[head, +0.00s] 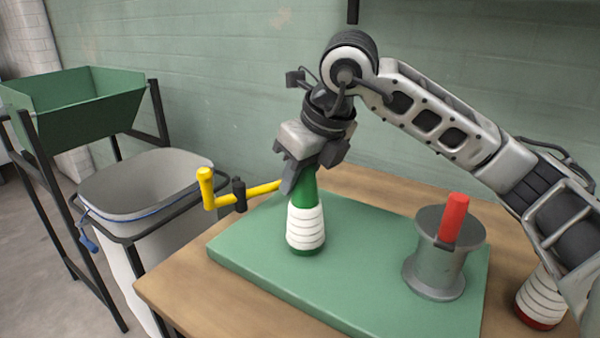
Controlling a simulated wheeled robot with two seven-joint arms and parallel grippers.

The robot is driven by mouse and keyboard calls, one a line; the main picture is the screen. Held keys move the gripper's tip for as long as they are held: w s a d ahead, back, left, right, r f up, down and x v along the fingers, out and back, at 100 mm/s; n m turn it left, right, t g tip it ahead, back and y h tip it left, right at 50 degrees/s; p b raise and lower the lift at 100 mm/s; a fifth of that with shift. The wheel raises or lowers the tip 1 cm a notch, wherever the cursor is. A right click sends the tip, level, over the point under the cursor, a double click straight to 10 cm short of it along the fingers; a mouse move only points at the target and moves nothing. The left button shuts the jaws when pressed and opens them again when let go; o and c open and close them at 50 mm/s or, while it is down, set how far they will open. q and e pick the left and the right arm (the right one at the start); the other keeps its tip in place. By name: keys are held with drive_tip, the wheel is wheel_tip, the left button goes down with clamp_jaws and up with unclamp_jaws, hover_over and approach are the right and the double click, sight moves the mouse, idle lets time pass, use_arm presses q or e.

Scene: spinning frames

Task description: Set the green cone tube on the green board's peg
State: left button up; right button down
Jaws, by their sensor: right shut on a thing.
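The green cone tube (306,222) stands upright, wound with white thread, with its green top and base rim showing. It is over the left part of the green board (365,262), its base at or just above the surface; I cannot tell if they touch. No peg shows under or beside the tube. My right gripper (303,170) points down from above and is shut on the tube's narrow green top. My left gripper is not in view.
A yellow crank handle (207,190) is close left of my right gripper. A grey metal drum with a red grip (454,217) stands on the board's right. A red-based wound cone (541,298) is at far right. A white bin (150,190) and green hopper (80,110) stand left.

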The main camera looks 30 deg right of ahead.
drive_tip(key=c, duration=0.9)
unclamp_jaws()
drive_tip(key=shift+c, duration=0.2)
drive_tip(key=v, duration=0.5)
drive_tip(key=shift+p, duration=0.3)
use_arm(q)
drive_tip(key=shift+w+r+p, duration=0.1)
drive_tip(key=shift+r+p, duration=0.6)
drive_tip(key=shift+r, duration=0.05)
use_arm(e)
drive_tip(key=v, duration=1.1)
